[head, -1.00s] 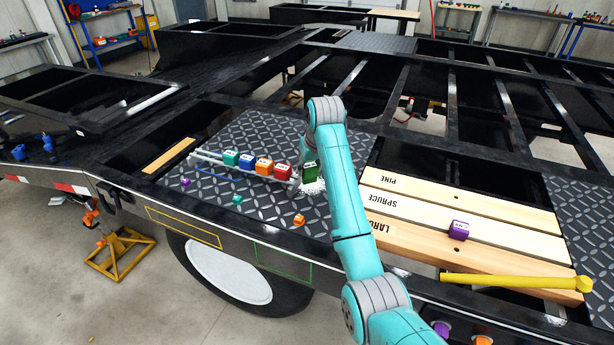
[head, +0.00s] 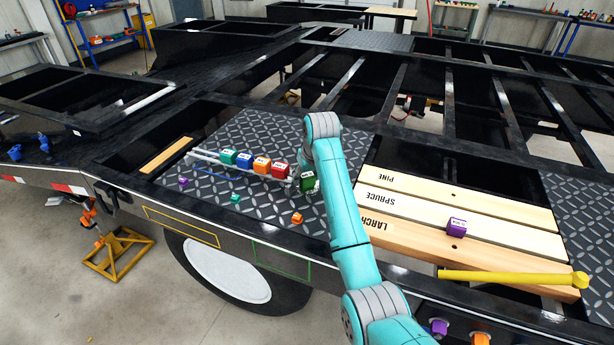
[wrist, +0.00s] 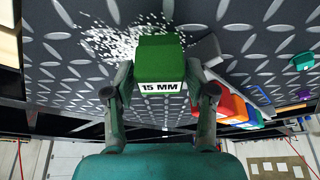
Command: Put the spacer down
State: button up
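The green spacer (head: 308,182), labelled 15 MM, is at the right end of a row of coloured blocks on the dark tread plate (head: 262,130). In the wrist view the spacer (wrist: 160,52) sits between the two fingers of my gripper (wrist: 160,72), which is shut on it. It is upright in the head view, close to the plate; I cannot tell whether it touches. My arm hides part of the gripper in the head view. White granules (wrist: 125,40) lie on the plate beside the spacer.
Red (head: 280,168), orange (head: 262,164), blue (head: 244,160) and teal (head: 228,156) blocks stand along a grey rail left of the spacer. Small loose pieces, one orange (head: 297,218), lie in front. Right are labelled boards (head: 400,205), a purple block (head: 456,227) and a yellow bar (head: 510,278).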

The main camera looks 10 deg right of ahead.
jog(key=shift+r, duration=0.1)
jog(key=v, duration=1.2)
